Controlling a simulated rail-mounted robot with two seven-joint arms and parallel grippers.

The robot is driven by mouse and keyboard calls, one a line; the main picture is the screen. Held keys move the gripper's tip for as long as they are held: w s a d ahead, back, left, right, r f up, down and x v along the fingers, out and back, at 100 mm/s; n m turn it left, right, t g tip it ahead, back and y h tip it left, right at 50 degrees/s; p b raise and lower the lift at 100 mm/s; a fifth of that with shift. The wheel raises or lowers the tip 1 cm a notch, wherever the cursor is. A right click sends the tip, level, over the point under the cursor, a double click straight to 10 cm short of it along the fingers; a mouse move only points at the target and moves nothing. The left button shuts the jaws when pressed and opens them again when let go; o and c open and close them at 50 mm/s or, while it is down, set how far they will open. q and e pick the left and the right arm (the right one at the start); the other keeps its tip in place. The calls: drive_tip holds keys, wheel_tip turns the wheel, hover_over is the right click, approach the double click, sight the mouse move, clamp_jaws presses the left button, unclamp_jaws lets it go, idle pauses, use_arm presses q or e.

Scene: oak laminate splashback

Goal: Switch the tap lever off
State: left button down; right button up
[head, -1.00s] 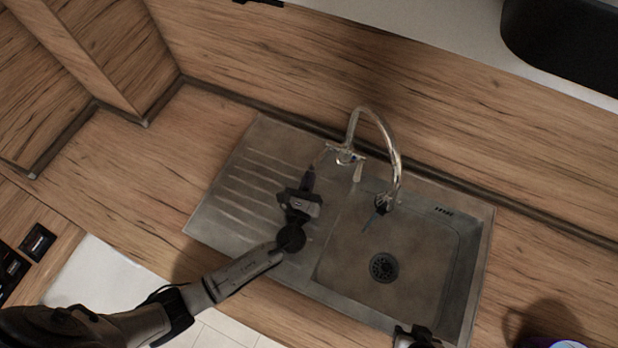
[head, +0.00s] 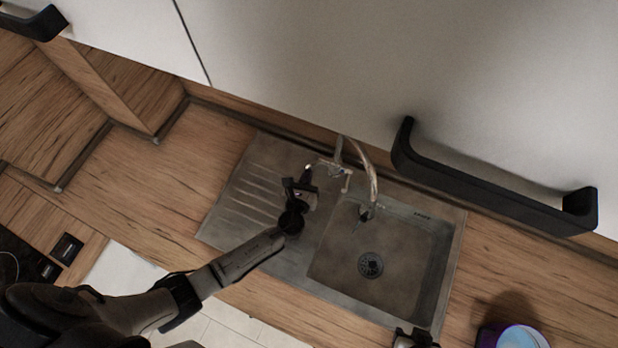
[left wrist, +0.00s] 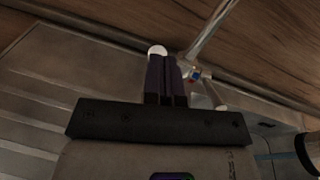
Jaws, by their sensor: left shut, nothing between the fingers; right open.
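The metal tap (head: 369,172) with its arched spout stands at the back of the sink, and shows in the left wrist view (left wrist: 212,32). It has a lever on each side: the right lever (head: 346,184) also shows in the left wrist view (left wrist: 215,97). The left lever's pale round end (left wrist: 157,50) shows just beyond my left fingertips, partly hidden by them. My left gripper (head: 306,174) is shut and empty, close to the left lever; I cannot tell if they touch. My right gripper (head: 415,338) is open at the bottom edge, mostly cut off.
The steel sink's basin (head: 335,268) and drain lie right of my left arm, its ribbed drainboard (head: 243,200) to the left. A white overhead cupboard (head: 310,60) with a black handle (head: 490,190) covers the top. A purple-rimmed container (head: 512,338) stands bottom right.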

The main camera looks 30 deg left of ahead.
sight(310, 166)
use_arm(q)
drive_tip(key=shift+w+a+r+p, duration=0.1)
drive_tip(key=shift+w+r+p, duration=0.55)
drive_tip(key=shift+w+r, duration=0.75)
drive_tip(key=shift+w, duration=0.15)
drive_tip(key=s+d+r+p, duration=0.1)
drive_tip(key=s+r+p, duration=0.4)
drive_tip(key=s, duration=0.3)
drive_tip(key=shift+s+d+r+p, duration=0.15)
drive_tip(key=shift+d+p, duration=0.25)
drive_tip(key=shift+p, duration=0.3)
